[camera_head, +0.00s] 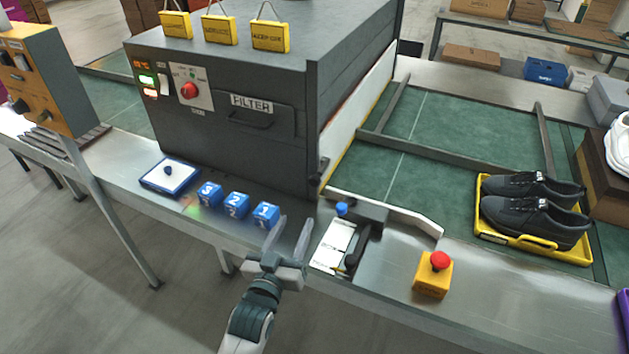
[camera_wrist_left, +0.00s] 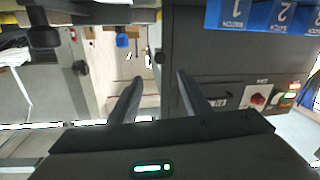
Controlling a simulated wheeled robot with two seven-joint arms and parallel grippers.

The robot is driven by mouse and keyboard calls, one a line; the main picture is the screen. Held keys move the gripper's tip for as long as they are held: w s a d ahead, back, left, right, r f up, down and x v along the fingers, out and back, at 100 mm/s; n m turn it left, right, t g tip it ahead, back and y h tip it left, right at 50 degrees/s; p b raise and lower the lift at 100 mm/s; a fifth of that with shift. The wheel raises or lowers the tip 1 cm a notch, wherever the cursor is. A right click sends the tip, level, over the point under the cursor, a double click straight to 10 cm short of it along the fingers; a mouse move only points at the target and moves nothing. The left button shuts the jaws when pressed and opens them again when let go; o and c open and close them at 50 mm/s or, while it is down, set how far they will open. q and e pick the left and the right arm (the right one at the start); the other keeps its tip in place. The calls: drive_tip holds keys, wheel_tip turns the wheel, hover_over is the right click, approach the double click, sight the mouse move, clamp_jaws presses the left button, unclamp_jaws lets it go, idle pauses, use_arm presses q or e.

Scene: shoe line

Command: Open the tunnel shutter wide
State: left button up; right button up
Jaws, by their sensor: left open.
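The dark grey tunnel (camera_head: 225,90) stands on the line with a FILTER drawer on its front. A white panel (camera_head: 358,110), which looks like the shutter, covers its right-hand mouth; a yellow strip runs along its lower edge. A small black knob (camera_head: 319,186) sits at the tunnel's near right corner. My left gripper (camera_head: 290,228) is open and empty, in front of the tunnel and below that corner, apart from the panel. In the left wrist view the picture is inverted; the open fingers (camera_wrist_left: 157,82) point toward the tunnel's side (camera_wrist_left: 215,55). My right gripper is out of view.
Blue numbered blocks (camera_head: 236,206) stand left of my left gripper. A white labelled plate (camera_head: 332,247) with a black lever stands close on its right, then a yellow box with a red button (camera_head: 433,275). A yellow tray (camera_head: 497,239) holds black shoes on the green belt.

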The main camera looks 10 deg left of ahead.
sight(313, 183)
use_arm(q)
drive_tip(key=w+p, duration=0.1)
drive_tip(key=w, duration=0.4)
drive_tip(key=w+d, duration=0.1)
drive_tip(key=w, duration=0.4)
drive_tip(key=w+d+p, duration=0.1)
drive_tip(key=w, duration=0.4)
drive_tip(key=shift+w+p, duration=0.25)
drive_tip(key=shift+p, duration=0.1)
drive_tip(key=shift+w+d, duration=0.1)
drive_tip(key=shift+w, duration=0.7)
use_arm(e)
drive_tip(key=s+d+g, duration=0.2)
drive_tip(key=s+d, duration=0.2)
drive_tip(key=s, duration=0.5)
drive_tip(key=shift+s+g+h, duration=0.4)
use_arm(q)
drive_tip(key=shift+c, duration=0.2)
clamp_jaws()
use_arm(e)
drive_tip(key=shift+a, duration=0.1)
